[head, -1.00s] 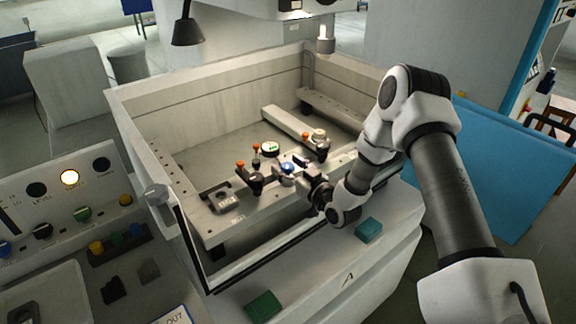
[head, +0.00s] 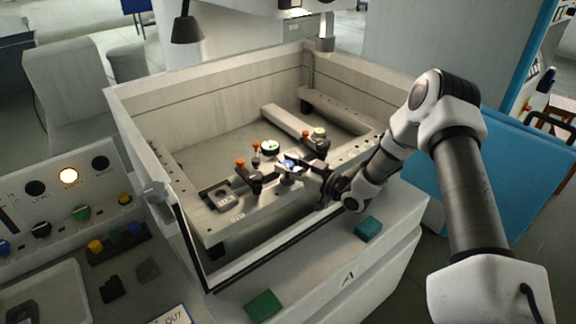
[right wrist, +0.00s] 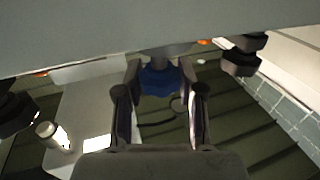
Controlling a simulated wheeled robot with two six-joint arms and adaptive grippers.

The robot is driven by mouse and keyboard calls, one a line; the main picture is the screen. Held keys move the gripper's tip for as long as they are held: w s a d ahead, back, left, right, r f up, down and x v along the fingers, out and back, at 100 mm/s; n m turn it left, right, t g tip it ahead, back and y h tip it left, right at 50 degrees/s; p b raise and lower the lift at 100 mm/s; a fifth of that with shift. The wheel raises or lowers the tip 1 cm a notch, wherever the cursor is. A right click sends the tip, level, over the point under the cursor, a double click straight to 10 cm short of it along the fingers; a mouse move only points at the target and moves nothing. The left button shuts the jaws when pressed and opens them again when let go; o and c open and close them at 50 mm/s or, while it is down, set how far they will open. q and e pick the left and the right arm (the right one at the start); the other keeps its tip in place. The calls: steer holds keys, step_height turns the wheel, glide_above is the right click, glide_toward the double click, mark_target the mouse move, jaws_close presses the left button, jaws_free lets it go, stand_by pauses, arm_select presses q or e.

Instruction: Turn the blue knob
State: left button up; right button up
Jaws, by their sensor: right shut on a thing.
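The blue knob (head: 289,163) is on the metal fixture rail inside the open tank in the head view. My right gripper (head: 288,168) reaches it from the right, low over the rail, and is shut on it. In the right wrist view the blue knob (right wrist: 158,82) sits between the two dark fingertips of the right gripper (right wrist: 160,76). Its upper side is partly hidden by a grey post and a pale surface. A second, smaller blue knob (head: 5,248) is on the control panel at the left edge, away from the gripper. My left gripper is out of view.
Orange-topped clamps (head: 248,174) and a round dial (head: 270,147) stand close around the knob. The tank's wall (head: 185,240) borders the fixture. Teal blocks lie on the front ledge (head: 263,305). A lamp (head: 187,30) hangs above the back left.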

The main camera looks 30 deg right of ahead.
steer(key=o, duration=1.1)
steer(key=shift+o, duration=0.3)
steer(key=shift+w, duration=0.15)
steer(key=v, duration=1.2)
steer(key=shift+a, duration=0.1)
